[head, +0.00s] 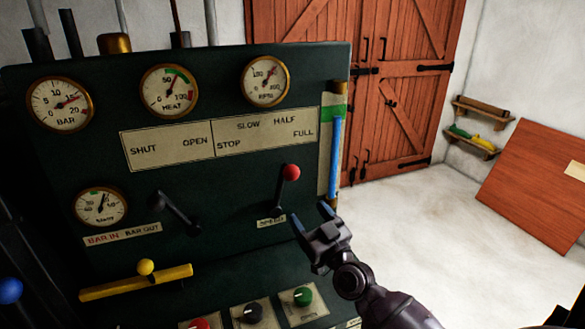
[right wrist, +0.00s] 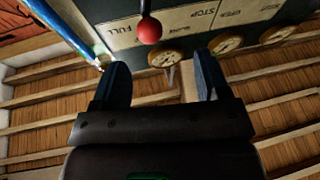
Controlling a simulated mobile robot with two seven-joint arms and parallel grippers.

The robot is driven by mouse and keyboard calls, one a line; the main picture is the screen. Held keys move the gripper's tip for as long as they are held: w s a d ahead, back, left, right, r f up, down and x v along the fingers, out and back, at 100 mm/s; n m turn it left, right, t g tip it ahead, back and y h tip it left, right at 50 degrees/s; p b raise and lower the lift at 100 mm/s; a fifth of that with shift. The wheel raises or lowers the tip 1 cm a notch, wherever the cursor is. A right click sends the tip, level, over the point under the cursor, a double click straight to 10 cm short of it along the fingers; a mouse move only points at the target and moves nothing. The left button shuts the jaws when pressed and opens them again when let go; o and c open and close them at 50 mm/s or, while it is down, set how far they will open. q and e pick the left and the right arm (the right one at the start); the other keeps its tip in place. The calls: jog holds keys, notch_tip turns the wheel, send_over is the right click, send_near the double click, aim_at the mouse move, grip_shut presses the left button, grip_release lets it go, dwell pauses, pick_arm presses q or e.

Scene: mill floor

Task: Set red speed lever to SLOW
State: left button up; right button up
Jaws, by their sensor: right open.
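The red-knobbed speed lever (head: 290,172) stands on the dark green panel, its black arm leaning a little right of upright. Its knob is below the HALF and FULL end of the scale plate (head: 265,131), which reads STOP, SLOW, HALF, FULL. My right gripper (head: 311,217) is open and empty, below and to the right of the knob, apart from it. In the right wrist view the red knob (right wrist: 149,30) shows beyond the spread fingers (right wrist: 160,78), with nothing between them. My left gripper is not in view.
A black lever (head: 180,212) stands to the left, with a yellow-knobbed bar (head: 137,283) below it. Dial knobs (head: 303,296) sit on the lower ledge. A blue gauge tube (head: 335,155) runs up the panel's right edge. The floor to the right is open.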

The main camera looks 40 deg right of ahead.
aim_at(295, 179)
jog(key=shift+m+h, duration=0.4)
jog(key=shift+h, duration=0.2)
jog(key=x, duration=0.3)
jog(key=r+p+x, duration=0.1)
jog(key=x, duration=0.3)
jog(key=d+x, duration=0.1)
jog(key=x, duration=0.3)
jog(key=shift+s+r, duration=0.25)
jog(key=shift+s, duration=0.15)
jog(key=shift+w+d+r, duration=0.1)
jog(key=shift+w+r, duration=0.1)
jog(key=shift+w, duration=0.3)
jog(key=shift+c, duration=0.2)
jog(key=c, duration=1.2)
jog(key=shift+w, duration=0.1)
jog(key=shift+c, duration=0.2)
